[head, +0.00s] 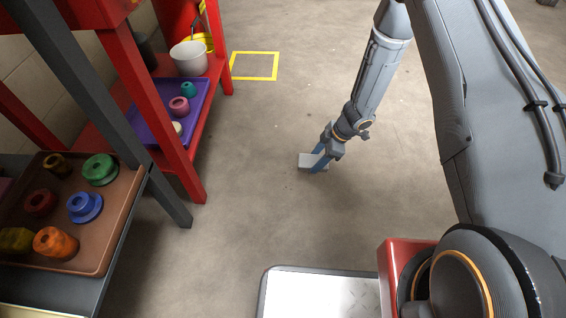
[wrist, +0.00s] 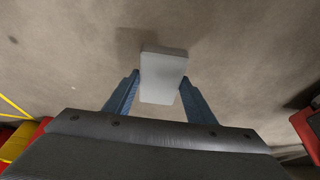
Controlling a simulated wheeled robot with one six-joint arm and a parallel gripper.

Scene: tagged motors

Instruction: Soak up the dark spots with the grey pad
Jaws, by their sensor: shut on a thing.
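The grey pad (head: 307,161) is a pale flat block held between the blue fingers of my gripper (head: 320,162), low over the concrete floor. In the wrist view the pad (wrist: 163,75) stands out beyond both fingers of my gripper (wrist: 161,88), which are shut on its sides. A shadow lies on the floor beside the pad; I cannot tell whether the pad touches the floor. A small dark spot (wrist: 13,40) shows on the floor at the upper left of the wrist view. No clear dark spot stands out in the head view.
A red shelf (head: 180,150) at left holds a purple tray (head: 195,115) and a white bucket (head: 188,58). A brown tray (head: 105,225) of coloured parts stands nearer. A yellow floor square (head: 254,79) lies beyond. The floor around my gripper is open.

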